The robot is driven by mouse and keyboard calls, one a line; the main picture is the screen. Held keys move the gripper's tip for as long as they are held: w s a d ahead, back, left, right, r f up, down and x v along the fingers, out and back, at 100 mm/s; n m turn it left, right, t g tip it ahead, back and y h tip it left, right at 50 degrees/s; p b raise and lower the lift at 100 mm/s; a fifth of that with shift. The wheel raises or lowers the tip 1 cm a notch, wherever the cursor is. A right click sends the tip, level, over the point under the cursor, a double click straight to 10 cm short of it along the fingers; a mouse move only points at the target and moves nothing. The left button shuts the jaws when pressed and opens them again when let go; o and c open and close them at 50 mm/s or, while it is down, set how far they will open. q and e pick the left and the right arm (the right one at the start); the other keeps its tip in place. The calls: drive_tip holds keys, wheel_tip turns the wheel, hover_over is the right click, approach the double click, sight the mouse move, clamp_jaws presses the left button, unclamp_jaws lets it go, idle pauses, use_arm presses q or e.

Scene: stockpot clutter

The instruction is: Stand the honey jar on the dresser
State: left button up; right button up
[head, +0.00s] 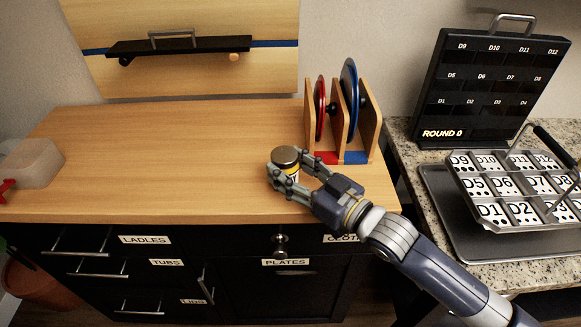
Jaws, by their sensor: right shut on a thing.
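The honey jar (287,157) is small, with a dark gold lid and a yellow and white label. It is upright at the right part of the wooden top of the dresser (180,160). My right gripper (281,176) is shut on the jar, with its fingers around the jar's sides. The fingers hide most of the jar's body. I cannot tell whether its base touches the wood. My left gripper is not in view.
A wooden rack (343,125) with red and blue lids stands behind the jar to the right. A clear tub (30,162) is at the far left. A metal tray (470,225) and a black board (485,85) are on the granite counter. The dresser's middle is clear.

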drive_tip(key=o, duration=1.3)
drive_tip(key=shift+f, duration=0.1)
drive_tip(key=shift+c, duration=0.2)
drive_tip(key=b+v, duration=0.1)
drive_tip(key=v, duration=1.1)
drive_tip(key=shift+r, duration=0.2)
drive_tip(key=shift+s, duration=0.1)
